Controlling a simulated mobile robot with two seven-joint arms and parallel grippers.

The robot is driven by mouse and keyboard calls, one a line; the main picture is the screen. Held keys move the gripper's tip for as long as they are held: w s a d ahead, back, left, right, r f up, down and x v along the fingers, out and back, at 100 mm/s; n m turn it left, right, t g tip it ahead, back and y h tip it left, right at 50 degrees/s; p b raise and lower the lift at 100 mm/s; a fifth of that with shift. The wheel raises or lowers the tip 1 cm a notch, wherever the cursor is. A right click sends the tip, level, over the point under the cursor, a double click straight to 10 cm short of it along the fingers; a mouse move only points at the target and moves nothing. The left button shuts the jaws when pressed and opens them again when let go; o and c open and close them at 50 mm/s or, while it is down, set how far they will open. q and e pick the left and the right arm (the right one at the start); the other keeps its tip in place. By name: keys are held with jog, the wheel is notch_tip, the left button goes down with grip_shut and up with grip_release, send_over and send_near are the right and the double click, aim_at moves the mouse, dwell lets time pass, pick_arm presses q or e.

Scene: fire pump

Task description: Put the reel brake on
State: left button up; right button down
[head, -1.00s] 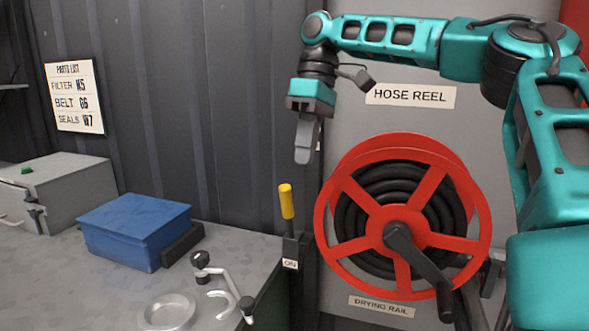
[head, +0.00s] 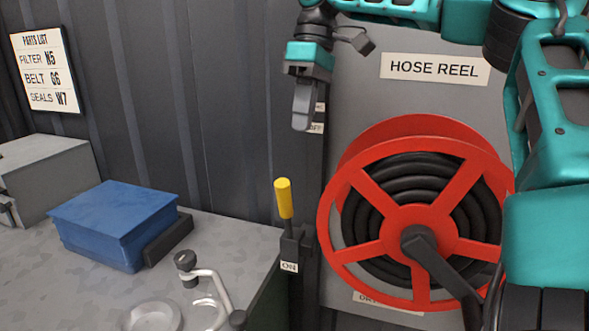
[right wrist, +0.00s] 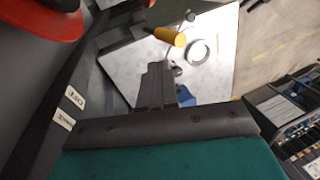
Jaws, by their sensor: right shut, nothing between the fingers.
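The brake lever has a yellow handle (head: 284,198) on a black post and stands upright beside the red hose reel (head: 423,229). An "ON" label (head: 289,267) is low on the post. A second label, reading "OFF" (head: 316,128), is higher up and partly hidden by my right gripper. My right gripper (head: 303,124) points down with its fingers shut and empty, above and slightly right of the yellow handle, apart from it. In the right wrist view the handle (right wrist: 170,37) shows beyond the shut fingertips (right wrist: 157,68). My left gripper is not in view.
A grey bench (head: 225,240) at the left holds a blue box (head: 115,222), a grey case (head: 45,175), a metal dish (head: 152,316) and a bent metal crank (head: 212,283). The reel's black crank (head: 440,262) sticks out in front. A corrugated wall stands behind.

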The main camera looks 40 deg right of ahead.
jog(key=shift+f, duration=0.1)
send_near(286, 216)
jog(key=f, duration=0.1)
jog(key=shift+w+d+f, duration=0.15)
jog(key=shift+f, duration=0.2)
jog(key=shift+w+d+f, duration=0.15)
jog(key=shift+f, duration=0.2)
jog(key=shift+a, duration=0.1)
